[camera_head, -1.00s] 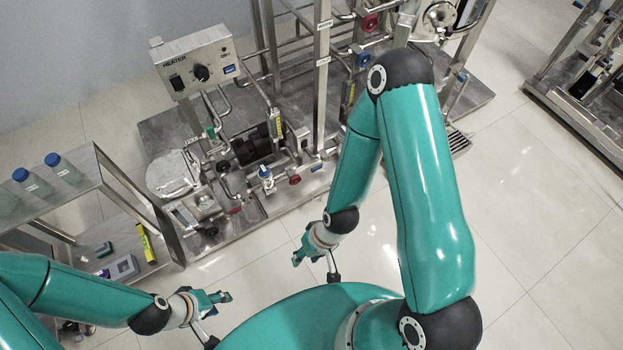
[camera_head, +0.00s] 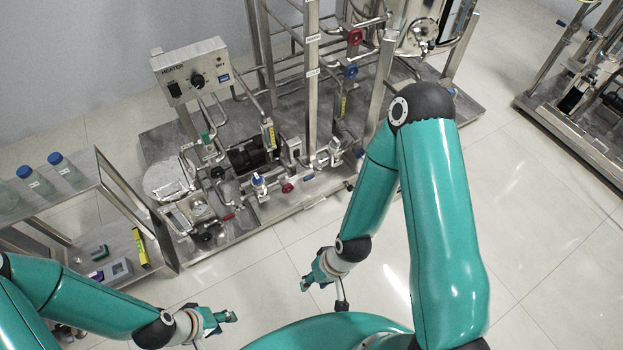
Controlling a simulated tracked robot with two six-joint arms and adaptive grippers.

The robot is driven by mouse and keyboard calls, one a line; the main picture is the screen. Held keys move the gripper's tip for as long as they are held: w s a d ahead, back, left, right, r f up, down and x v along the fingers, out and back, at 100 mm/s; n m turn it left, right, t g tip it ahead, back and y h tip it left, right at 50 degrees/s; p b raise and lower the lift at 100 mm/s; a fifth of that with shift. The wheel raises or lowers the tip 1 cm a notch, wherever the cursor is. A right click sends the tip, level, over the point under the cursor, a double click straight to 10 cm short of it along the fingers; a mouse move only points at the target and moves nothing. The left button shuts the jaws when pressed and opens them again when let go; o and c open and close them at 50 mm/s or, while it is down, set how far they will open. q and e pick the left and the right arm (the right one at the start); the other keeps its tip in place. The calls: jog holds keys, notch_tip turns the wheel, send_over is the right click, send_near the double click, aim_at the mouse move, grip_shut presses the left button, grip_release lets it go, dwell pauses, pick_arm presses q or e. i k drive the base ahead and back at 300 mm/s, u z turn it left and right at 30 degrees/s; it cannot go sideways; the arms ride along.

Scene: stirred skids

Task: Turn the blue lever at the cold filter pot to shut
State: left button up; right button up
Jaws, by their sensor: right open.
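A skid (camera_head: 160,140) with steel pipework stands on the floor ahead. A blue round handle (camera_head: 350,71) sits on its upright pipes, below a red one. I cannot tell which belongs to the cold filter pot, as the labels are too small to read. My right gripper (camera_head: 305,284) is open and empty over the floor, in front of the skid. My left gripper (camera_head: 231,316) is lower left, apart from everything; its jaw gap is unclear.
A heater control box (camera_head: 190,71) rises at the skid's left. A steel shelf (camera_head: 110,205) with blue-capped bottles (camera_head: 62,165) stands at the left. Another skid (camera_head: 575,120) is at the far right. The tiled floor between the skids is clear.

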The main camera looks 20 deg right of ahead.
aim_at(318, 169)
jog(key=z, duration=0.05)
jog(key=i, duration=0.9)
jog(key=u, duration=0.1)
